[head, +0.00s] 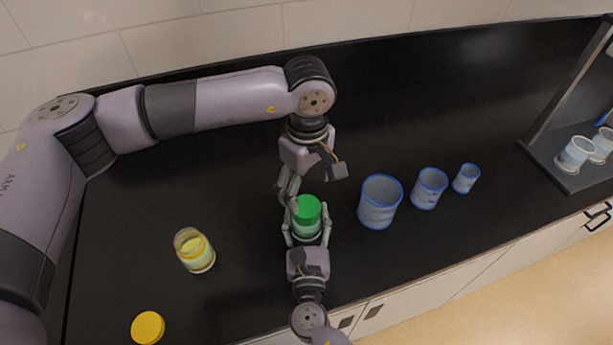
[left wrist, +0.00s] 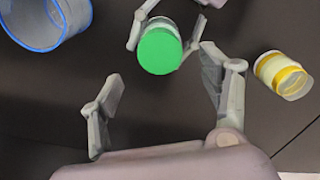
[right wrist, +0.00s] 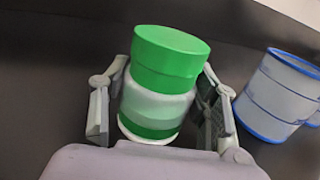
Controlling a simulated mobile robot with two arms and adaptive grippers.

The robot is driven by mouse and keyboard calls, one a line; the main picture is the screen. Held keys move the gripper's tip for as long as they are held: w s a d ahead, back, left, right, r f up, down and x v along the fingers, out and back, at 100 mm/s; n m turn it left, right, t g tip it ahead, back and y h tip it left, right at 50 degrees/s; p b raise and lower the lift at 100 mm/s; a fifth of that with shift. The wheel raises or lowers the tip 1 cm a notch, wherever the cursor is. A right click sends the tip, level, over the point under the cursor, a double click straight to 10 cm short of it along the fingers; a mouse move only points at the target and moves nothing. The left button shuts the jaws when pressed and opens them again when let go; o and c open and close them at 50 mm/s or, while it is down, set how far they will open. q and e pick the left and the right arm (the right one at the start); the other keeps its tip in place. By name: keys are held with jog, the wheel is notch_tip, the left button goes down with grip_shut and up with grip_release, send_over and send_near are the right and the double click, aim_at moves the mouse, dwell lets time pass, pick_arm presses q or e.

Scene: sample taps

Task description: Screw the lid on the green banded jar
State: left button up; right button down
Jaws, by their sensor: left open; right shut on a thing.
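The green banded jar (head: 306,231) stands on the black counter, whitish with a green band low on its side in the right wrist view (right wrist: 152,108). The green lid (head: 307,208) sits on the jar's mouth, looking slightly tilted in the right wrist view (right wrist: 171,58); how far it is threaded cannot be told. My right gripper (head: 308,237) is shut on the jar body from the near side. My left gripper (head: 290,192) is open and empty, just behind and above the lid. The left wrist view shows the lid (left wrist: 160,52) beyond its spread fingers, apart from them.
A yellow banded jar (head: 195,252) stands open at left, with a yellow lid (head: 148,327) lying nearer the front. Blue-rimmed beakers (head: 379,203) stand in a row to the right. A grey rack (head: 566,178) with small cups is at far right. The back counter is clear.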

aim_at(306, 206)
pick_arm(q)
jog(key=n, duration=0.6)
jog(key=shift+r, duration=0.25)
jog(key=n, duration=0.5)
jog(key=shift+r+n, duration=0.2)
jog(key=shift+n, duration=0.1)
jog(key=n, duration=0.5)
jog(key=shift+r+n, duration=0.2)
jog(key=shift+n, duration=0.1)
jog(key=n, duration=0.4)
jog(key=shift+w+r, duration=0.1)
jog(key=shift+r, duration=0.05)
jog(key=shift+a+f, duration=0.1)
jog(key=shift+f, duration=3.9)
jog(key=shift+c, duration=0.5)
